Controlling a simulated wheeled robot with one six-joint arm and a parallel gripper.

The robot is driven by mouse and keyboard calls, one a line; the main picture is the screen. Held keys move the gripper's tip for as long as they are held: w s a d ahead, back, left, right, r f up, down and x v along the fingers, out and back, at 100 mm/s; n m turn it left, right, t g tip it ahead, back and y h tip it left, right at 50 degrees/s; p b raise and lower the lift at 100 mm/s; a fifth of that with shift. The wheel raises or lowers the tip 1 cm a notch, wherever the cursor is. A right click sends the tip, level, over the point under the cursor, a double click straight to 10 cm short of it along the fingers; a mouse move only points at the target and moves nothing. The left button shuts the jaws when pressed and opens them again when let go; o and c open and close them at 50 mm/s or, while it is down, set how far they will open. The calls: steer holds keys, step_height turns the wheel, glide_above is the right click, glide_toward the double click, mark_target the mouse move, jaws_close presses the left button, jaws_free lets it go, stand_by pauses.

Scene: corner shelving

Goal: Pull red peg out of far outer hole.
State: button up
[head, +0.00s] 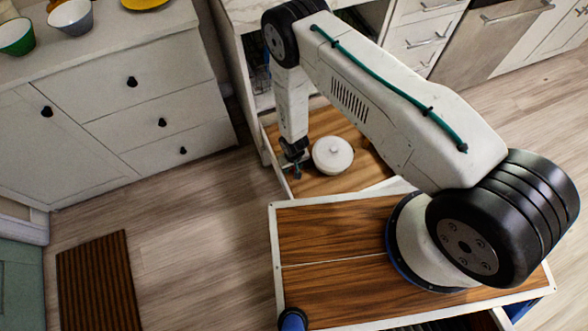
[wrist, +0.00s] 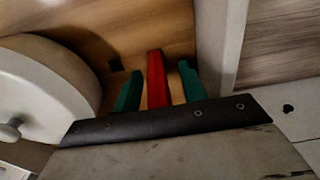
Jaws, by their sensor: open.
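The red peg (wrist: 156,80) shows in the wrist view, standing between the two green fingers of my gripper (wrist: 160,90). The fingers are apart, with one on each side of the peg and a gap visible on both sides. The lower end of the peg is hidden behind the dark bar of my gripper, and I cannot tell how deep it sits in a hole. A small dark square hole (wrist: 115,65) shows in the wooden surface left of the peg. In the head view my gripper (head: 294,168) is low over the wooden shelf (head: 325,184); the peg cannot be made out there.
A round white lidded pot (head: 333,155) stands close right of my gripper; it fills the left of the wrist view (wrist: 45,90). A pale upright board (wrist: 220,45) is close on the right there. White drawers (head: 150,100) stand left, with open floor between.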

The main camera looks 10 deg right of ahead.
steer(key=shift+s+d+f, duration=0.65)
steer(key=shift+s+f, duration=0.05)
steer(key=shift+s, duration=0.2)
jaws_close()
steer(key=shift+w+r+g, duration=0.1)
steer(key=shift+r+g, duration=0.1)
steer(key=shift+g, duration=0.1)
steer(key=shift+r, duration=0.9)
steer(key=shift+w+a+r, duration=0.1)
steer(key=shift+r, duration=0.75)
steer(key=shift+w+a+r, duration=0.1)
steer(key=shift+r, duration=0.7)
